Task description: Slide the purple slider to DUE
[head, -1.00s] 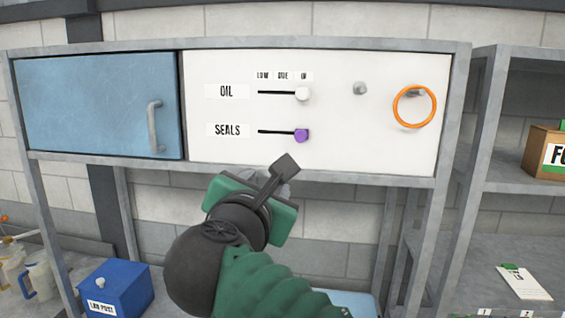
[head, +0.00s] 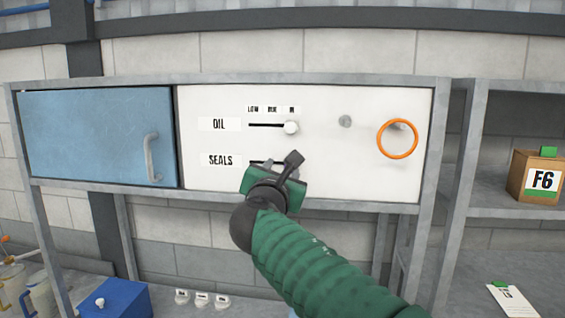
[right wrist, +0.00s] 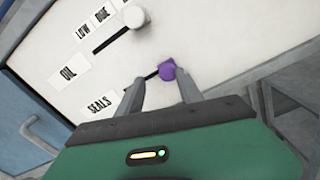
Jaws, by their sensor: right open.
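The purple slider (right wrist: 167,69) is at the right end of the SEALS slot, in the right wrist view; the gripper hides it in the head view. The SEALS label (head: 220,160) is left of its slot. The DUE label (head: 272,109) is the middle one of three above the OIL slot. My right gripper (head: 281,161) is in front of the SEALS slot, open. In the right wrist view its fingers (right wrist: 157,85) are spread with the purple slider just ahead, between their tips; I cannot tell if they touch it. My left gripper is not in view.
The white OIL slider (head: 291,128) sits at its slot's right end, just above my gripper. A grey knob (head: 345,121) and an orange ring (head: 397,138) are to the right on the white panel. A blue door (head: 95,135) with a handle is left.

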